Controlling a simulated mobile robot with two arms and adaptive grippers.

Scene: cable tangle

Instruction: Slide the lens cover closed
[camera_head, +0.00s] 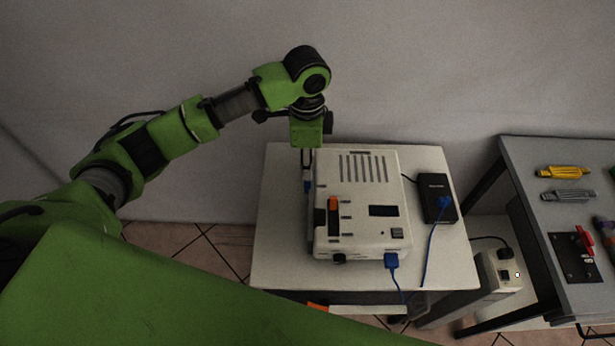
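A white box-shaped device (361,222) with vent slots lies on a small white table (275,225). On its top left is a dark upright slot with an orange slider tab (333,203) at the slot's upper end. I cannot tell for sure which part is the lens cover. My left gripper (307,172) points down at the device's back left edge, apart from the orange tab. A small blue piece (307,186) shows at its fingertips; whether the fingers grip it is too small to tell. My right gripper is not in view.
A blue plug (391,261) with a cable sits at the device's front. A black adapter (437,198) with a blue cable lies to the right. A grey bench (535,205) with tools stands further right, beside a white power box (498,275). My green body part covers the lower left.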

